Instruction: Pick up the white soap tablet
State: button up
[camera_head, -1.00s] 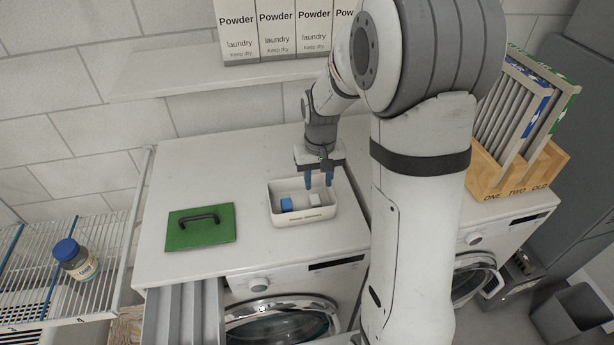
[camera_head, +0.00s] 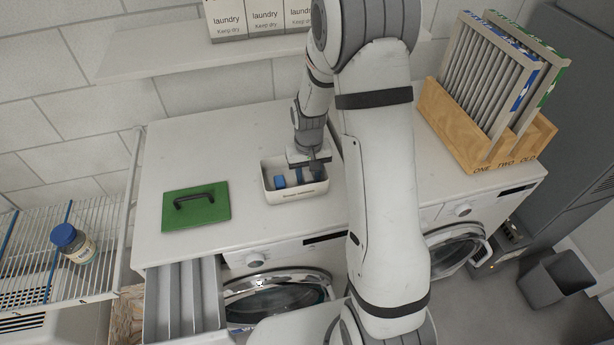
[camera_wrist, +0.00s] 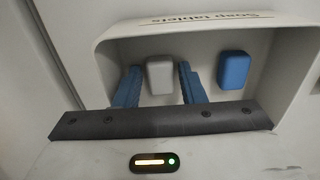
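The white soap tablet (camera_wrist: 160,75) lies in the white soap tray (camera_wrist: 110,48) and shows between my gripper's two blue fingers in the wrist view. My gripper (camera_wrist: 158,86) is open, with a finger on each side of the tablet and a small gap visible at each side. A blue tablet (camera_wrist: 233,70) lies to the right of the fingers in the wrist view. In the head view my gripper (camera_head: 308,174) reaches down into the tray (camera_head: 296,195), and the blue tablet (camera_head: 280,182) is left of it. The white tablet is hard to make out there.
A green lid with a black handle (camera_head: 196,207) lies left of the tray on the white worktop (camera_head: 240,150). A wooden rack (camera_head: 470,140) stands to the right. Powder boxes (camera_head: 263,18) stand on the shelf (camera_head: 160,52) above. A blue-capped jar (camera_head: 73,243) is on the wire rack at left.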

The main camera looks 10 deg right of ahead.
jog(key=shift+c, duration=0.3)
jog(key=c, duration=0.7)
